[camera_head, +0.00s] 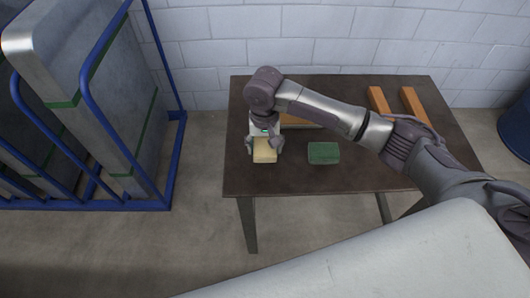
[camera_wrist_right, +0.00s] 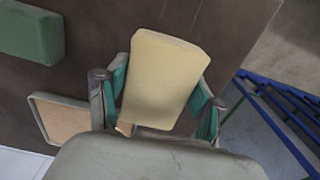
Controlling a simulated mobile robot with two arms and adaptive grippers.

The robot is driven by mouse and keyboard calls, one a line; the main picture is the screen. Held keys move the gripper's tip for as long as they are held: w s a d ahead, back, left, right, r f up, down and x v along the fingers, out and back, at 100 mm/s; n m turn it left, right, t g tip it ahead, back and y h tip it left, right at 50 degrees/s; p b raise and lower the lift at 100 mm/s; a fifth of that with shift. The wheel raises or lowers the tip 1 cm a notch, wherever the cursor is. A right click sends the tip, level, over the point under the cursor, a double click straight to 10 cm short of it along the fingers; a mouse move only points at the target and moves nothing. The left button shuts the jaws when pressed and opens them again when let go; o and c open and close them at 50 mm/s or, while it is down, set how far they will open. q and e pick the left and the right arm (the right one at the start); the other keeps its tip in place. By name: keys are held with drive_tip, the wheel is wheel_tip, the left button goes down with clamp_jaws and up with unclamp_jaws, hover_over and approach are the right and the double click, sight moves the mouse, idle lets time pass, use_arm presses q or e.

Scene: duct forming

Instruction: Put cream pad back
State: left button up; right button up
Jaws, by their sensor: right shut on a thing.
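The cream pad (camera_head: 265,155) is a pale block at the left part of the dark table. My right gripper (camera_head: 264,146) comes down over it from above and is shut on it, with a finger on each side. In the right wrist view, the cream pad (camera_wrist_right: 165,75) sits between the two green-lined fingers of my right gripper (camera_wrist_right: 158,100). I cannot tell whether the pad touches the tabletop. My left gripper is not in view.
A green pad (camera_head: 324,153) lies on the table (camera_head: 380,175) to the right. A shallow tan-floored tray (camera_wrist_right: 68,118) is partly hidden behind my right gripper. Two orange-brown bars (camera_head: 379,100) lie at the back right. A blue rack (camera_head: 150,180) stands left of the table.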

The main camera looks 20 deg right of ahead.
sight(264, 145)
drive_tip(key=shift+f, duration=1.95)
drive_tip(key=shift+f, duration=0.1)
drive_tip(key=o, duration=1.2)
wheel_tip(264, 145, up, 12)
drive_tip(key=shift+r, duration=0.15)
